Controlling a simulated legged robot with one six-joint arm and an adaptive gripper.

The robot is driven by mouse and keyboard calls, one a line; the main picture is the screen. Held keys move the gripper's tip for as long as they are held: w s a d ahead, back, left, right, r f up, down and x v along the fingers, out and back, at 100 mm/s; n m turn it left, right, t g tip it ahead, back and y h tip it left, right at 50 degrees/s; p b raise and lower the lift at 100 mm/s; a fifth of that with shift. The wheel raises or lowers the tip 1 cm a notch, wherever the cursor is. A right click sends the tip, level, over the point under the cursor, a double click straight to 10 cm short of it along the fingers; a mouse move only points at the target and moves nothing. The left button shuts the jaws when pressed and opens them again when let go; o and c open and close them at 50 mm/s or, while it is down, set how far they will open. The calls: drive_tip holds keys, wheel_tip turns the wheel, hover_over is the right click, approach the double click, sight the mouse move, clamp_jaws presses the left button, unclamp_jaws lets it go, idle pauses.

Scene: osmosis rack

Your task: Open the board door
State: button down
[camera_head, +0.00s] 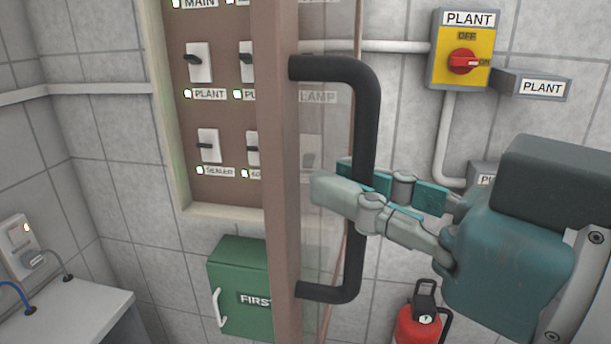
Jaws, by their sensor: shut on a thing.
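The board door (283,170) has a brown frame and a clear pane, and stands swung out from the board, seen nearly edge-on. Its long black handle (364,130) is on the door's right side in the picture. My teal and grey gripper (345,186) comes from the right with its fingers on either side of the handle's upright bar, shut on it near mid-height. The brown board (219,115) behind has switches (200,62) with labels and small lights. The door hides the board's right part.
A green first-aid box (238,280) hangs below the board. A yellow plant switch (463,50) with a red knob is on the tiled wall at upper right. A red extinguisher (418,326) is below my gripper. A grey counter (75,308) is at lower left.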

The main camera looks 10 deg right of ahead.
drive_tip(key=s+d, duration=0.1)
drive_tip(key=d, duration=0.9)
drive_tip(key=shift+s, duration=0.3)
drive_tip(key=c, duration=0.7)
unclamp_jaws()
drive_tip(key=shift+s+d, duration=0.15)
drive_tip(key=v, duration=1.2)
